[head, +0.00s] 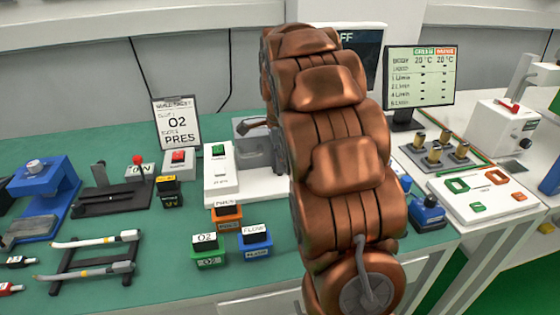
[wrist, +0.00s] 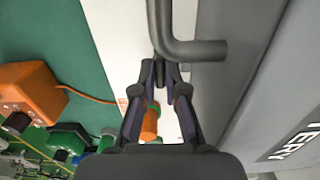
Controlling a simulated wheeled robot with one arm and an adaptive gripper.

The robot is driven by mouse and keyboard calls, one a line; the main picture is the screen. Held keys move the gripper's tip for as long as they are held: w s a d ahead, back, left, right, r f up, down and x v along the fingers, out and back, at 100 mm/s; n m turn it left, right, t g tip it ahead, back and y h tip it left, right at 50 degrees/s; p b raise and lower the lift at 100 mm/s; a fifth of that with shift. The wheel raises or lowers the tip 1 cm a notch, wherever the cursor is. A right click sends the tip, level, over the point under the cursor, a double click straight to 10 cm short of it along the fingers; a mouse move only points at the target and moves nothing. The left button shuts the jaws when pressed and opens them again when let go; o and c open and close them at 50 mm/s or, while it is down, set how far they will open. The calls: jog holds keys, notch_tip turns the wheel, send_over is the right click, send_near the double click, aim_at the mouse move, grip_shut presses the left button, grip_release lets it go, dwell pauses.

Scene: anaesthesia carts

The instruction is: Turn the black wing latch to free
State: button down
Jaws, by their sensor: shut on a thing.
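My gripper (wrist: 171,68) shows in the wrist view, its dark fingers closed in around the bend of a dark grey bar (wrist: 195,50). I cannot tell whether this bar is the black wing latch, and no plain wing shape shows. In the head view my copper arm covers the middle of the bench and hides my fingertips. A small dark lever shape shows left of the arm beside a grey housing (head: 265,150).
The grey lettered panel (wrist: 265,95) fills the right of the wrist view, close to my fingers.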

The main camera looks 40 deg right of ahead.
dwell(0.4)
jog(key=c, duration=1.2)
grip_release()
jog(key=shift+r, duration=0.1)
jog(key=shift+r, duration=5.9)
